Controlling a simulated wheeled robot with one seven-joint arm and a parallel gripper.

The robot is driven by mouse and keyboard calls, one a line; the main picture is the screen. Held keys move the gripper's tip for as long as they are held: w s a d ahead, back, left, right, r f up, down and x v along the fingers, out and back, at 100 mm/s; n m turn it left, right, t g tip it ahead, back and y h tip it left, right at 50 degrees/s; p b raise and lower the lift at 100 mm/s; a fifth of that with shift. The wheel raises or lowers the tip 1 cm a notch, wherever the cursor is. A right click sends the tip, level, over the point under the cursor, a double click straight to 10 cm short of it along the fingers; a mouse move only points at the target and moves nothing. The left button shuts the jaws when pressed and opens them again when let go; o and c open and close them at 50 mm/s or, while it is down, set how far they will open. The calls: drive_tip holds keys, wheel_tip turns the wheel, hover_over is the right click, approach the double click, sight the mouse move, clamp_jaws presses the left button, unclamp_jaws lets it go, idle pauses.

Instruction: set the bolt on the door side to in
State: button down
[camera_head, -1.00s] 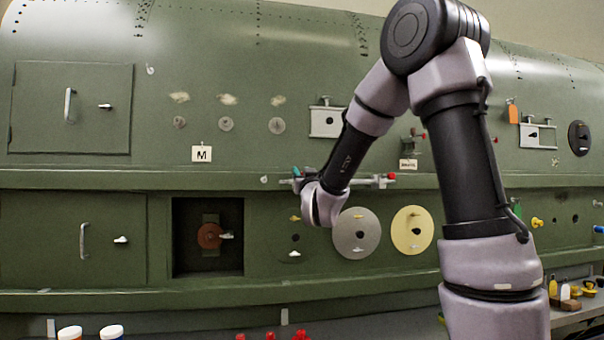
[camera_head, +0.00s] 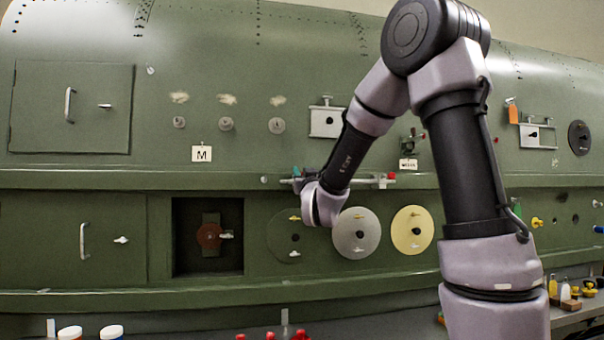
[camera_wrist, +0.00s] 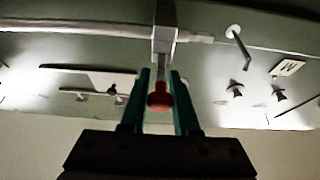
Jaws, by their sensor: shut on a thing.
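A metal rod (camera_head: 352,181) runs level along the green ledge, with a block and red knob (camera_head: 391,176) at its right end. At its left end my gripper (camera_head: 298,173) is at the other block, partly hidden by my wrist. In the wrist view, a grey metal bolt block (camera_wrist: 165,42) sits on the rod (camera_wrist: 90,28). A red knob (camera_wrist: 159,98) hangs from it between the green fingers of my gripper (camera_wrist: 160,80), which is shut on it. How far the bolt is slid cannot be told.
Hatch doors with handles (camera_head: 68,104) are at left. A dark recess (camera_head: 190,262) holds a reddish disc (camera_head: 209,236). A grey disc (camera_head: 349,247) and a yellow disc (camera_head: 421,244) lie below the rod. An M tag (camera_head: 202,154) is above. Bottles stand on the bench at lower right.

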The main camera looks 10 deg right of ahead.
idle(0.6)
drive_tip(key=w, duration=0.2)
drive_tip(key=shift+w, duration=0.4)
drive_tip(key=c, duration=1.1)
unclamp_jaws()
drive_tip(key=shift+r, duration=0.1)
drive_tip(key=o, duration=0.4)
drive_tip(key=shift+s, duration=0.1)
drive_tip(key=v, duration=1)
drive_tip(key=shift+s+f, duration=0.25)
drive_tip(key=shift+f, duration=0.05)
drive_tip(key=shift+d, duration=0.1)
